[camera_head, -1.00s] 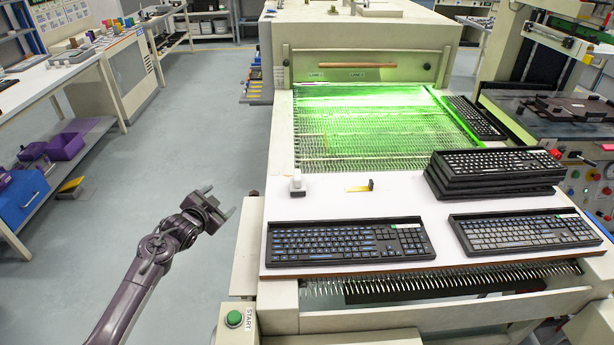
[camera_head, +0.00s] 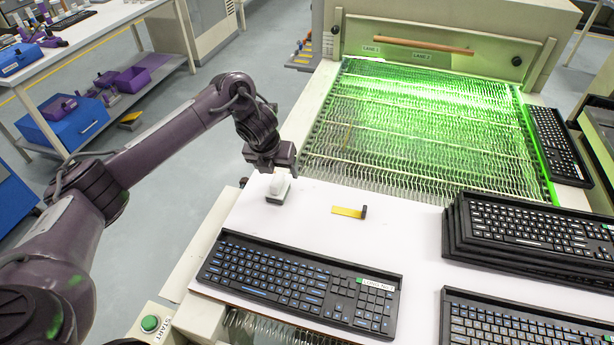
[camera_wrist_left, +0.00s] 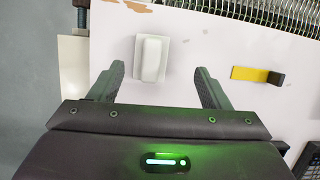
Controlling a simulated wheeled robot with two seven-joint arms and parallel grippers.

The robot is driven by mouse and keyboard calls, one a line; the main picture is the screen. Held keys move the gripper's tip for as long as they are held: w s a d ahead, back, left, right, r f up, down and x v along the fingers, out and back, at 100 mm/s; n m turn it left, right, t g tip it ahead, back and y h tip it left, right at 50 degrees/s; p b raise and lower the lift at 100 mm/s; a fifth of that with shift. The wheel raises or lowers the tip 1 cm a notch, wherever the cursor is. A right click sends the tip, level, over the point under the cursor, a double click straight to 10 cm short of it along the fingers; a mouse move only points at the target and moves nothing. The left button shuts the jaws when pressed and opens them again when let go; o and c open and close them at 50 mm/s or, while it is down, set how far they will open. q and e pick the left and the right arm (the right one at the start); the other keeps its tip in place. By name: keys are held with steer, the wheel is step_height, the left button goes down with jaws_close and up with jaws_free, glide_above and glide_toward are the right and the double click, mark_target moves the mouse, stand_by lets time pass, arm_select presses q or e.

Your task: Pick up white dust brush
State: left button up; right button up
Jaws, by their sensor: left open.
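The white dust brush (camera_head: 278,186) stands on the white table top (camera_head: 310,222), at its left side near the green-lit conveyor. In the left wrist view the white dust brush (camera_wrist_left: 150,59) shows as a pale block just beyond the fingertips and between their lines. My left gripper (camera_head: 272,168) is directly above and behind the brush in the head view. In the left wrist view my left gripper (camera_wrist_left: 157,70) has its two fingers spread wide with nothing between them. My right gripper is not in view.
A yellow tool with a dark end (camera_head: 348,212) lies right of the brush. A black keyboard (camera_head: 300,285) lies in front of it. A stack of keyboards (camera_head: 530,235) and another keyboard (camera_head: 520,325) are at the right. A green START button (camera_head: 150,323) is front left.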

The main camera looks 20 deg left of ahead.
mark_target(277, 178)
arm_select(q)
steer(key=shift+a+f+m, duration=0.1)
steer(key=shift+a+m, duration=0.1)
steer(key=shift+m, duration=0.1)
steer(key=f, duration=0.3)
steer(key=shift+w+a+f, duration=0.1)
steer(key=shift+w+a, duration=0.1)
steer(key=shift+a, duration=0.15)
steer(key=x, duration=0.3)
steer(key=shift+w+f, duration=0.1)
steer(key=shift+f, duration=0.15)
steer(key=shift+w+f, duration=0.1)
steer(key=shift+f, duration=0.1)
steer(key=c, duration=1.2)
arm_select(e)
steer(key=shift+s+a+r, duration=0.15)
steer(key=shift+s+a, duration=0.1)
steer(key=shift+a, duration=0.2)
arm_select(q)
steer(key=shift+o, duration=0.2)
steer(key=shift+r, duration=0.15)
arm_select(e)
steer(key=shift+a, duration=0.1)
